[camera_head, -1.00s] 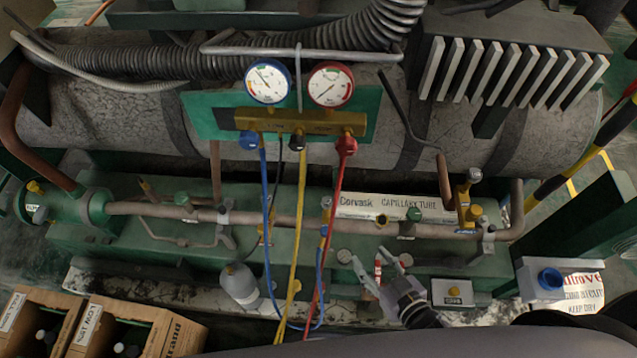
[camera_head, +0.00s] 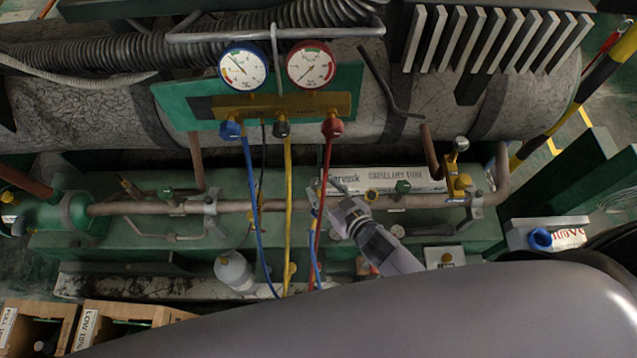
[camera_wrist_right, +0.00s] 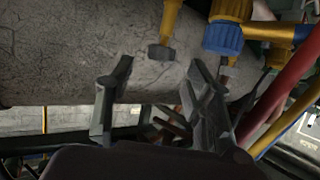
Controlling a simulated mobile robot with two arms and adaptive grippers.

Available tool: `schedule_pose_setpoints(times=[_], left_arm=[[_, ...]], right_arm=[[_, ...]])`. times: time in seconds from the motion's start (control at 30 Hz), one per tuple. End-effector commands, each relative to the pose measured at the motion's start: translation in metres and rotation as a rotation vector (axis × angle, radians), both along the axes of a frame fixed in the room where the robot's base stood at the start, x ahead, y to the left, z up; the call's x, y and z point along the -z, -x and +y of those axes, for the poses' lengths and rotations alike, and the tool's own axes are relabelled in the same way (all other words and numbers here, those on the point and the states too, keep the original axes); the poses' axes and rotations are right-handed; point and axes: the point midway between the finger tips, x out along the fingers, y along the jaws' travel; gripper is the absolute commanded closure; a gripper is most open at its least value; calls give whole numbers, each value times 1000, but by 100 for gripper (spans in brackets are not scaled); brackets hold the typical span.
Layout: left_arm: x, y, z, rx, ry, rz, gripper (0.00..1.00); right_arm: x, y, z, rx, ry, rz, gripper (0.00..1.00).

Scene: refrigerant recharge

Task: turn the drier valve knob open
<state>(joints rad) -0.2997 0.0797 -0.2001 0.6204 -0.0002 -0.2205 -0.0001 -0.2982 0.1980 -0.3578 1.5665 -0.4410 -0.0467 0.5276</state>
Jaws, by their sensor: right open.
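Several valve knobs sit along the copper pipe (camera_head: 232,206), and no label I can read tells which is the drier's. A brass valve (camera_head: 460,180) with a grey top is farther right. A green cylinder (camera_head: 78,212) joins the pipe's left end. My right gripper is open and empty, close to the red hose at the pipe. In the wrist view its fingers (camera_wrist_right: 158,90) stand apart, with a blue knob (camera_wrist_right: 222,38) beyond them. My left gripper is out of view.
Two gauges, blue-rimmed (camera_head: 243,66) and red-rimmed (camera_head: 311,65), sit above a brass manifold (camera_head: 285,106). Blue, yellow (camera_head: 288,215) and red (camera_head: 324,170) hoses hang from it near my right gripper. A grey bottle (camera_head: 234,271) stands lower left, near cardboard boxes (camera_head: 135,315).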

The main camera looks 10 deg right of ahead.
Motion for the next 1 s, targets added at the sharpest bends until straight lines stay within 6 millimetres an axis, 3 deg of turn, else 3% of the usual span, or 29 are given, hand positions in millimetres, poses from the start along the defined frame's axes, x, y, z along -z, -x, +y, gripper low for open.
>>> schedule_pose_setpoints(times=[0.23,0.6,1.0], left_arm=[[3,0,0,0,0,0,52],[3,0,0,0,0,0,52],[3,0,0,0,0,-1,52]], right_arm=[[12,-28,11,0,-1,-1,52],[14,-33,12,-1,0,0,52],[14,-32,12,-1,-1,0,78]])
